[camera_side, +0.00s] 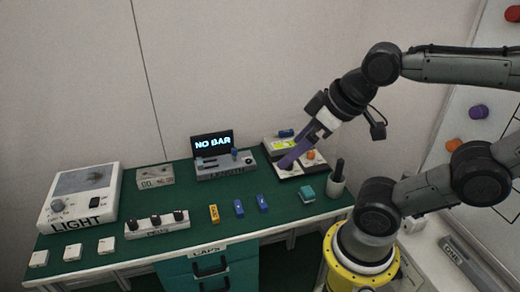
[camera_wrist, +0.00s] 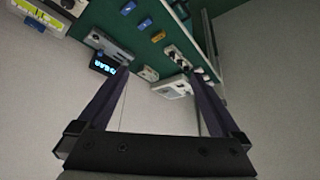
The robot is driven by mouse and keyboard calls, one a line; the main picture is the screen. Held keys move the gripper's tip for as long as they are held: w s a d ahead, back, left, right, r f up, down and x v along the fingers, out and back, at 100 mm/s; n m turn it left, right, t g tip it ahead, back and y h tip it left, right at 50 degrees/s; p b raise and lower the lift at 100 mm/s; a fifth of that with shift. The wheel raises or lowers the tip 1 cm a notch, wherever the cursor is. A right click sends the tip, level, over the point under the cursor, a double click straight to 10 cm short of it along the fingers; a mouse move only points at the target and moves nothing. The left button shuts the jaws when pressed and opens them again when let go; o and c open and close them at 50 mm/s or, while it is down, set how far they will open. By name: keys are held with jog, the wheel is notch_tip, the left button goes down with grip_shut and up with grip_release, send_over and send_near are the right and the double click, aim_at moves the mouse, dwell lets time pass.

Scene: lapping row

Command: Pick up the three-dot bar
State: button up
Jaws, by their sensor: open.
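Three small bars lie in a row on the green bench: an orange bar (camera_side: 214,213), a blue bar (camera_side: 238,208) and another blue bar (camera_side: 262,203). Their dots are too small to read, so I cannot tell which has three. The wrist view also shows the orange bar (camera_wrist: 158,36), one blue bar (camera_wrist: 145,24) and the other blue bar (camera_wrist: 128,7) near its top. My gripper (camera_side: 288,162) has purple fingers, open and empty. It is above the right rear of the bench, behind and right of the bars. Its fingers (camera_wrist: 165,85) stand wide apart in the wrist view.
A display reading NO BAR (camera_side: 212,141) stands behind a grey device (camera_side: 225,168). A white-and-black station (camera_side: 295,155) is near my gripper. A teal block (camera_side: 307,194) and a cup (camera_side: 336,187) stand at the right. A knob box (camera_side: 157,224) and LIGHT box (camera_side: 80,196) are left.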

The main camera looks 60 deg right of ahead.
jog(key=w+d+r+m+t+h, duration=0.1)
jog(key=w+d+r, duration=0.15)
jog(key=w, duration=0.35)
jog(key=w+d+r+t, duration=0.1)
jog(key=w+r, duration=0.2)
jog(key=w, duration=0.3)
jog(key=w+d+f+m+h, duration=0.2)
jog(key=w+d, duration=0.5)
jog(key=d, duration=0.3)
jog(key=m+g+h, duration=0.1)
jog(key=m+g, duration=0.3)
jog(key=m, duration=0.2)
send_over(286, 131)
jog(key=s+a, duration=0.3)
notch_tip(286, 131, down, 25)
jog(key=shift+w+a+f, duration=0.1)
jog(key=shift+d+x, duration=0.15)
jog(key=shift+x, duration=1.25)
jog(key=shift+d+x, duration=0.15)
jog(key=shift+x, duration=1.25)
